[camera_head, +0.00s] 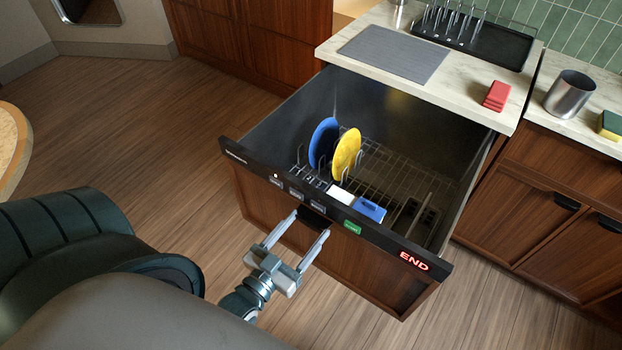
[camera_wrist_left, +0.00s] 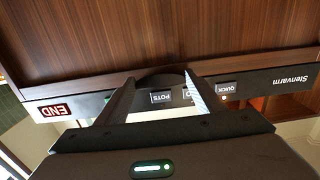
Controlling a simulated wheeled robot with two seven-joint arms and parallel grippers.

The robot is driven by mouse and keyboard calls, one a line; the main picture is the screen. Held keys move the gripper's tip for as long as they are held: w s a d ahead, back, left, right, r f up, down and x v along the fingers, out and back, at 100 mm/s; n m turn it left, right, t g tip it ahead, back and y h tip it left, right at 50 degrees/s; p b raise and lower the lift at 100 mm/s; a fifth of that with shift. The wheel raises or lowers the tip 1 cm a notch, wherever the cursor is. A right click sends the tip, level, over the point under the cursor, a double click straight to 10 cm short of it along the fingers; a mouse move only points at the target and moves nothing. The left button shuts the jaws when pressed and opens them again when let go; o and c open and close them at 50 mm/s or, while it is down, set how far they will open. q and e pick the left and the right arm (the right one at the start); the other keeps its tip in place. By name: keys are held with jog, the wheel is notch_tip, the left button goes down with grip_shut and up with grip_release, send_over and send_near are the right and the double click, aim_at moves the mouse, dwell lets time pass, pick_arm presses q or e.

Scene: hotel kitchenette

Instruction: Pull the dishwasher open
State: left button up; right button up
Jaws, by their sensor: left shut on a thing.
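The dishwasher (camera_head: 265,207) is a drawer type with a wooden front and a black control strip; it is pulled out from under the counter, its tub and wire rack showing. A red END display (camera_head: 413,261) is lit on the strip. My left gripper (camera_head: 313,222) is shut on the dark handle (camera_head: 312,217) at the middle of the front's upper edge. In the left wrist view the gripper (camera_wrist_left: 158,88) has its fingers at either side of the handle (camera_wrist_left: 160,80). My right gripper is not in view.
A blue plate (camera_head: 322,143), a yellow plate (camera_head: 346,153) and a blue item (camera_head: 369,209) are in the rack. The counter holds a grey mat (camera_head: 392,54), red cloths (camera_head: 497,95) and a metal cup (camera_head: 569,94). Wooden floor (camera_head: 130,130) is clear at left.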

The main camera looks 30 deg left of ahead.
pick_arm(q)
jog(key=shift+s, duration=0.2)
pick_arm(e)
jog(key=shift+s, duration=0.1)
pick_arm(q)
jog(key=o, duration=1.3)
jog(key=shift+s+f, duration=0.1)
jog(key=shift+s, duration=0.3)
jog(key=s+b, duration=0.1)
jog(key=s, duration=0.4)
jog(key=s+b, duration=0.1)
jog(key=s, duration=0.5)
jog(key=s+b, duration=0.2)
jog(key=s, duration=0.3)
jog(key=shift+s+a, duration=0.3)
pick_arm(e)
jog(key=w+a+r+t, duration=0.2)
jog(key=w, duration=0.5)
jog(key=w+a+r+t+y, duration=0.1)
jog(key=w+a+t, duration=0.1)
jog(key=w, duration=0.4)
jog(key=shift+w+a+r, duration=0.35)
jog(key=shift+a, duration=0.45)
